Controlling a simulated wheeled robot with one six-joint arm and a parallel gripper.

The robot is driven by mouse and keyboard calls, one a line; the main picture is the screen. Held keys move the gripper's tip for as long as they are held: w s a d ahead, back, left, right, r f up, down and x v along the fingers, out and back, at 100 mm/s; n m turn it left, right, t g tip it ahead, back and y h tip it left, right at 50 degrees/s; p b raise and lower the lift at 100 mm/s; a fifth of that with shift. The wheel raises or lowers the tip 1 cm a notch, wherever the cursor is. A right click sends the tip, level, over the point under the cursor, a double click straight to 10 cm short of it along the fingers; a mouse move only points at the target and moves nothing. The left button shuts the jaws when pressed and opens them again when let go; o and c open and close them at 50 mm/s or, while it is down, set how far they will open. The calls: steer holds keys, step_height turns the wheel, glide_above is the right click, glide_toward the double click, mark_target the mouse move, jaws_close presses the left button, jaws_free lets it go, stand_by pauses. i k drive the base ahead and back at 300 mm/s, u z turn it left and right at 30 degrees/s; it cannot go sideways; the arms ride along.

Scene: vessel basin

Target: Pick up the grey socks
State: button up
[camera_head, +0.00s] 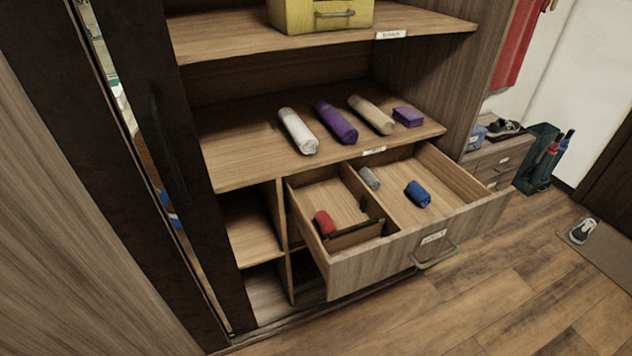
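The grey socks (369,178) are a small rolled bundle in the open drawer (345,268). They lie at the back of its right, larger compartment, close to the divider. A blue roll (418,194) lies in the same compartment, to the right and nearer the front, apart from the grey socks. A red roll (325,223) lies in the smaller left compartment. My gripper is not in view.
Above the drawer, a shelf (250,150) holds a white roll (298,131), a purple roll (336,122), a beige roll (371,115) and a small purple item (408,116). A yellow box (320,14) sits higher. Wooden floor in front is clear; a shoe (582,230) lies right.

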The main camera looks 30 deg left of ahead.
mark_target(366, 174)
steer(key=u, duration=1.65)
steer(key=i, duration=1)
